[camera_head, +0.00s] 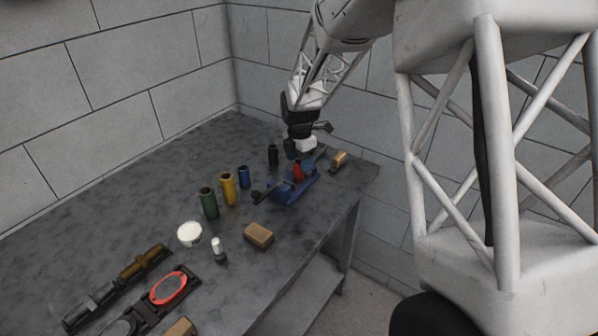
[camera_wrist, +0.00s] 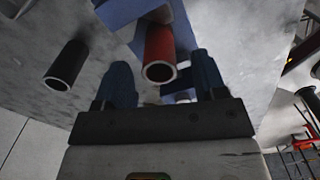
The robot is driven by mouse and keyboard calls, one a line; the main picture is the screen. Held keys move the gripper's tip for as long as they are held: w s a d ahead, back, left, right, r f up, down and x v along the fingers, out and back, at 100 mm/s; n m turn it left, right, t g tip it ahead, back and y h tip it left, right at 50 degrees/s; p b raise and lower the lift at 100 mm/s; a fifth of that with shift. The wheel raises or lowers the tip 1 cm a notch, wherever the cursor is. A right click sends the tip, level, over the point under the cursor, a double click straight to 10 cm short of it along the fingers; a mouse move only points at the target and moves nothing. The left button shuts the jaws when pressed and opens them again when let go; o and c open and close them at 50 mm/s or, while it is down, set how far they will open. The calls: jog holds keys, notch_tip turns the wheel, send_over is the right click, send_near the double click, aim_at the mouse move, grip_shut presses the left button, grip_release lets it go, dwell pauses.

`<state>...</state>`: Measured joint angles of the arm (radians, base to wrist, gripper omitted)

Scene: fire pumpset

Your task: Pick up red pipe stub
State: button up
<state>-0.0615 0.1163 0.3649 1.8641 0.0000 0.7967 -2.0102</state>
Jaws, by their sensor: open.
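The red pipe stub (camera_head: 298,171) stands at the blue vise (camera_head: 297,190), near the far right end of the grey table (camera_head: 110,205). In the wrist view the red stub (camera_wrist: 159,46) shows its hollow end, between and beyond my two blue fingers. My gripper (camera_head: 299,154) is above the stub in the head view, pointing down, and partly hides its top. In the wrist view my gripper (camera_wrist: 162,82) is open, with a finger on either side of the stub's line and nothing clearly held. I cannot tell whether the fingers touch it.
A black pipe stub (camera_head: 273,155) stands close by, left of my gripper. Blue (camera_head: 244,177), yellow (camera_head: 228,189) and green (camera_head: 208,203) stubs stand further left. Wooden blocks (camera_head: 258,235) lie in front and at the right. Tools lie at the near left.

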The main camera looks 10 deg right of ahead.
aim_at(299, 162)
jog(key=shift+f, duration=1.85)
jog(key=c, duration=1.1)
